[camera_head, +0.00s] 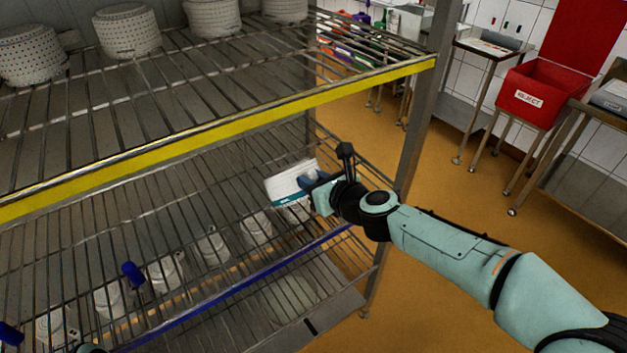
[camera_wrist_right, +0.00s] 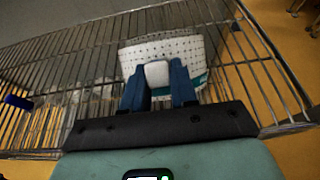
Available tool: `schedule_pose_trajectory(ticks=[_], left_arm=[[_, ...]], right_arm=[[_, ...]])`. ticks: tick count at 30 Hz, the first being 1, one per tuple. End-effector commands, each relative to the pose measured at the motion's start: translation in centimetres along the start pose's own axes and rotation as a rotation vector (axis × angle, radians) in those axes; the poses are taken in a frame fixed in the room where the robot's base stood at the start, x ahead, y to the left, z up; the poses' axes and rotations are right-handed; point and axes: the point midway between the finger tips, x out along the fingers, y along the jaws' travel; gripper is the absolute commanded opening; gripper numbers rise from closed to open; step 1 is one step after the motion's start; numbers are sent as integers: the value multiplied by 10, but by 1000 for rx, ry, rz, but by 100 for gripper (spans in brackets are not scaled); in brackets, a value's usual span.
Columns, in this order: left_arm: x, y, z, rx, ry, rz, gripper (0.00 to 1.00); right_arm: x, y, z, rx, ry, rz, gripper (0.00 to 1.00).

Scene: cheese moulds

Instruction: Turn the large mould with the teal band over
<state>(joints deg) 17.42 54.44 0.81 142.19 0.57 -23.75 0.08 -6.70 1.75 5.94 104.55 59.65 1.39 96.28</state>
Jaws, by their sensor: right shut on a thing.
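The large white mould (camera_head: 291,182) with a teal band (camera_head: 291,199) is at the right end of the rack, beneath the yellow-edged shelf. It looks tilted in the head view, with the band along its lower side. My right gripper (camera_head: 318,184) is shut on it from the right. In the right wrist view, the two blue fingers (camera_wrist_right: 158,82) press on the dotted white wall of the mould (camera_wrist_right: 193,48), and some teal shows at its lower right. Whether the mould touches the wire shelf is unclear.
Several white moulds (camera_head: 213,246) stand in a row below, seen through wires. A blue cylindrical thing (camera_head: 133,273) is by them. The yellow-edged upper shelf (camera_head: 230,122) holds large dotted moulds (camera_head: 128,32). A rack post (camera_head: 418,110) stands close to my right arm. A red reject bin (camera_head: 540,92) is farther right.

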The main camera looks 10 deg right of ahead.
Motion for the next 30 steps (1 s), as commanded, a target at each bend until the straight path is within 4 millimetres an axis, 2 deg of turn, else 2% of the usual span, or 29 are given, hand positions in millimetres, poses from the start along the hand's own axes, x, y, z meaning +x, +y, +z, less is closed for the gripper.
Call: schedule_pose_trajectory(ticks=[13, 14, 16, 17, 30], left_arm=[[1, 0, -1, 1, 2, 1, 43], [1, 0, -1, 1, 2, 1, 43], [1, 0, -1, 1, 2, 1, 43], [1, 0, -1, 1, 2, 1, 43], [1, 0, -1, 1, 2, 1, 43]], right_arm=[[-1, 0, 2, 0, -5, 0, 0], [-1, 0, 2, 0, -5, 0, 31], [-1, 0, 1, 0, -5, 0, 53], [-1, 0, 1, 0, -5, 0, 57], [0, 0, 0, 0, -2, 0, 57]])
